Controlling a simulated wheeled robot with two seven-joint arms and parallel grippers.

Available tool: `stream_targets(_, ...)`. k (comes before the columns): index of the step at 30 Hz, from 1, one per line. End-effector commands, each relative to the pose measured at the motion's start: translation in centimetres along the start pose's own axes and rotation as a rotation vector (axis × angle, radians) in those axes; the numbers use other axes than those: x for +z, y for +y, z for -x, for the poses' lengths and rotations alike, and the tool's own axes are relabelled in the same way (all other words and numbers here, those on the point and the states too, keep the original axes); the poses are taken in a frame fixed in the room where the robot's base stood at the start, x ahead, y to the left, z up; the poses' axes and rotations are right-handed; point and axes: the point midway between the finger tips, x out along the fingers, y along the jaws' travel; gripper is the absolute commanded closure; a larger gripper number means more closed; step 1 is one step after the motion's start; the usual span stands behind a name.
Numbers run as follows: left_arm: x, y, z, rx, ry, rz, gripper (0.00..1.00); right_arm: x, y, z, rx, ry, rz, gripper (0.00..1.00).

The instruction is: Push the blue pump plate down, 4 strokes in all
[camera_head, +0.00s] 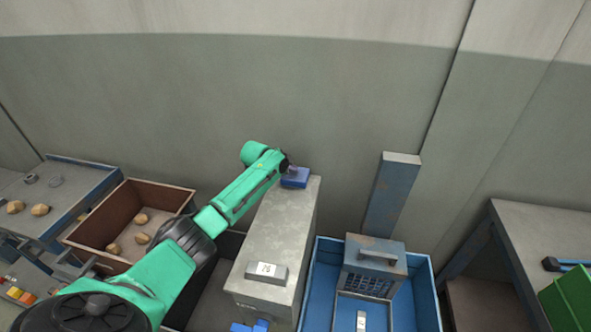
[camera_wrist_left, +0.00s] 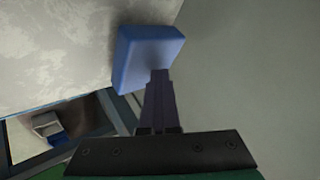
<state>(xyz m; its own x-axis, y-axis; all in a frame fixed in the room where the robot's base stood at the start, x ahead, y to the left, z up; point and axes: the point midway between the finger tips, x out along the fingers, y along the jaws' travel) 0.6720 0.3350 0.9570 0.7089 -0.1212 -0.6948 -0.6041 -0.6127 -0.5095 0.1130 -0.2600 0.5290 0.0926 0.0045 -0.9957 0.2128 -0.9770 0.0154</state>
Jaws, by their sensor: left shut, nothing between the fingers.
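The blue pump plate (camera_head: 297,179) is a small blue block at the far end of the grey cabinet top. It also shows in the left wrist view (camera_wrist_left: 146,55). My left gripper (camera_head: 290,169) is shut and empty, and its fingertips are right at the plate. In the left wrist view the shut fingers (camera_wrist_left: 158,82) reach the plate's lower edge. I cannot tell whether they press on it or how far down the plate is. My right gripper is in neither view.
The grey cabinet (camera_head: 285,225) carries a small display block (camera_head: 265,271) at its near end. A brown crate (camera_head: 120,205) with several rocks stands left. A blue bin (camera_head: 318,285) holding a grey caged unit (camera_head: 374,262) stands right, with a blue-grey post (camera_head: 392,195) behind it.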

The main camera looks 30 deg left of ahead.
Motion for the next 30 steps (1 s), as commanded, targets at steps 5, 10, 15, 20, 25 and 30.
stream_targets(5, 0.4, 0.5, -0.3, 0.008, -0.006, 0.001, 1.0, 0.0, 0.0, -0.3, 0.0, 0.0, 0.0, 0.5)
stream_targets(10, 0.5, 0.6, -0.5, 0.008, -0.006, 0.001, 1.0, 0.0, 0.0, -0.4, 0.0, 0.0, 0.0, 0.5)
stream_targets(15, 0.6, 0.6, -0.5, 0.009, -0.006, 0.001, 1.0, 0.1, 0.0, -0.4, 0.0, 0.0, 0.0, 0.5)
stream_targets(20, 0.5, 0.6, -0.5, 0.009, -0.007, 0.001, 1.0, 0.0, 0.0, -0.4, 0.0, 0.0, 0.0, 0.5)
stream_targets(25, 0.1, 0.2, 0.1, 0.008, -0.006, 0.001, 1.0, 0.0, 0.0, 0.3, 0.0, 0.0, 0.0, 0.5)
stream_targets(30, -0.5, -0.4, 0.8, 0.007, -0.005, 0.001, 1.0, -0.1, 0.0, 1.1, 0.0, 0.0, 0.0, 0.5)
